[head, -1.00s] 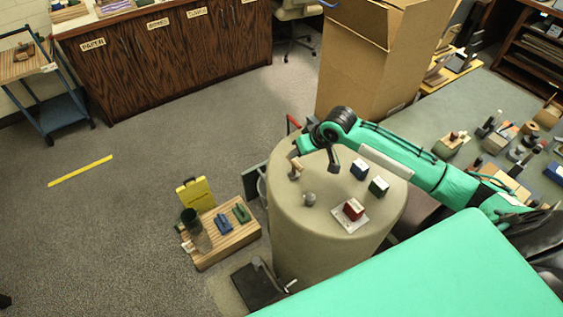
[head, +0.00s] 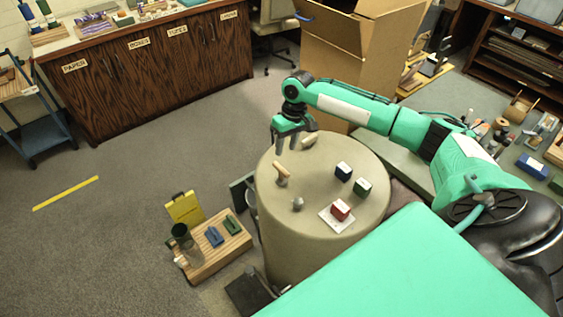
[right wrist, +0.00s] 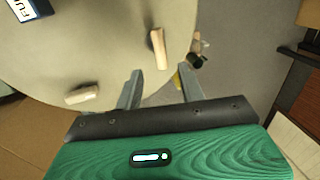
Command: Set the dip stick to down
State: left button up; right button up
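Two short wooden pieces are on the round beige table, and I cannot tell for sure which is the dip stick. One wooden stick (head: 281,173) appears tilted, near the table's left edge; it also shows in the right wrist view (right wrist: 158,48). The other wooden piece (head: 309,141) is near the far edge and shows in the right wrist view (right wrist: 82,95). My right gripper (head: 293,146) is over the far edge, pointing down, with its fingers apart. In the right wrist view its fingers (right wrist: 158,88) have nothing between them. My left gripper is not in view.
A cardboard box (head: 350,75) stands behind. A slatted board (head: 205,262) is at the left.

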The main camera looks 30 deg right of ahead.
aim_at(281, 169)
jog(key=f, duration=0.2)
jog(key=a+f+p, duration=0.1)
jog(key=f, duration=0.5)
jog(key=shift+a+p, duration=0.25)
jog(key=shift+p, duration=0.1)
jog(key=shift+c, duration=0.2)
grip_shut()
